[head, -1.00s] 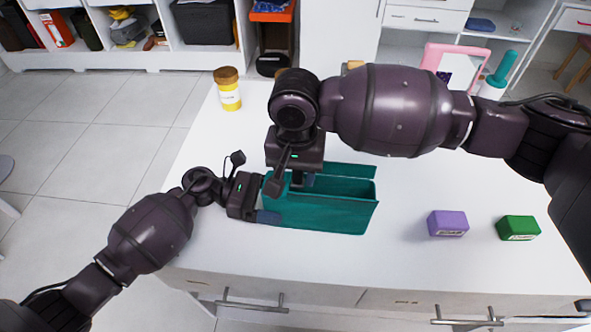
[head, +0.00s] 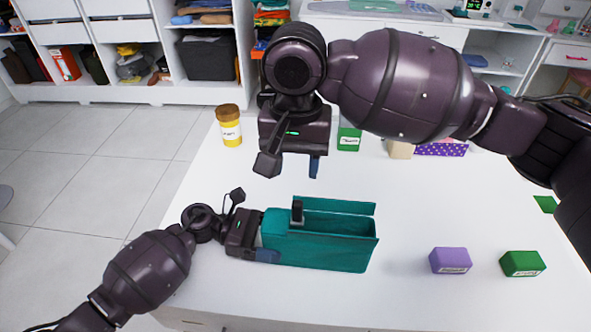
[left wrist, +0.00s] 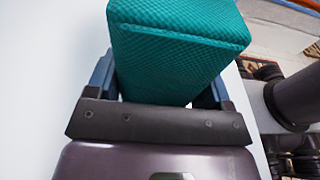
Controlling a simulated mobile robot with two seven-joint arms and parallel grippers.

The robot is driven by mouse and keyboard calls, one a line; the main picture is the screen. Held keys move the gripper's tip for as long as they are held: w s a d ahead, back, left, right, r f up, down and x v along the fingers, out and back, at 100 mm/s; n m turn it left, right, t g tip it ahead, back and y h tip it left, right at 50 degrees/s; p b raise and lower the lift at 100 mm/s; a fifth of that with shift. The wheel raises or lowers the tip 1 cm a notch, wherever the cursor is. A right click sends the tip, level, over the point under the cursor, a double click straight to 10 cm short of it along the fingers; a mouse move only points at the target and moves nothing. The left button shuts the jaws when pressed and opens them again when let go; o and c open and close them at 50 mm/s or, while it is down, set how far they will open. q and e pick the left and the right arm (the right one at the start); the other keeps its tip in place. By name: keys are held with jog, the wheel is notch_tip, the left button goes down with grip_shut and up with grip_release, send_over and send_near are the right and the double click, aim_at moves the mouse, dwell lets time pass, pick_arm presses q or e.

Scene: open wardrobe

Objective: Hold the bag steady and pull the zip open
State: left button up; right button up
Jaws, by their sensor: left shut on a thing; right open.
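The teal bag (head: 325,247) lies on the white table with its long top gaping open. A small dark upright tab, apparently the zip pull (head: 297,211), stands at the left end of the opening. My left gripper (head: 267,238) is shut on the bag's left end; the left wrist view shows the bag's textured end (left wrist: 178,50) between the two fingers. My right gripper (head: 298,165) is open and empty, above and behind the bag, apart from the tab. One blue finger shows clearly; its other finger is mostly hidden.
A purple block (head: 450,260) and a green block (head: 522,264) sit right of the bag. A yellow jar (head: 231,132) stands at the back left. A green box (head: 349,138), a beige box (head: 400,149) and a purple dotted box (head: 442,149) are behind, near my right arm.

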dwell(0.4)
pick_arm(q)
jog(key=o, duration=0.8)
jog(key=shift+o, duration=0.2)
jog(key=shift+a, duration=0.1)
jog(key=shift+w+a+r+b, duration=0.1)
jog(key=shift+a+r, duration=0.25)
jog(key=shift+a, duration=0.95)
jog(key=shift+s+a+r+b, duration=0.1)
jog(key=shift+a+r, duration=0.3)
jog(key=shift+a, duration=0.9)
jog(key=shift+w+a+r+b, duration=0.1)
jog(key=shift+a+r, duration=0.25)
jog(key=shift+a, duration=0.95)
pick_arm(e)
jog(key=shift+f, duration=0.7)
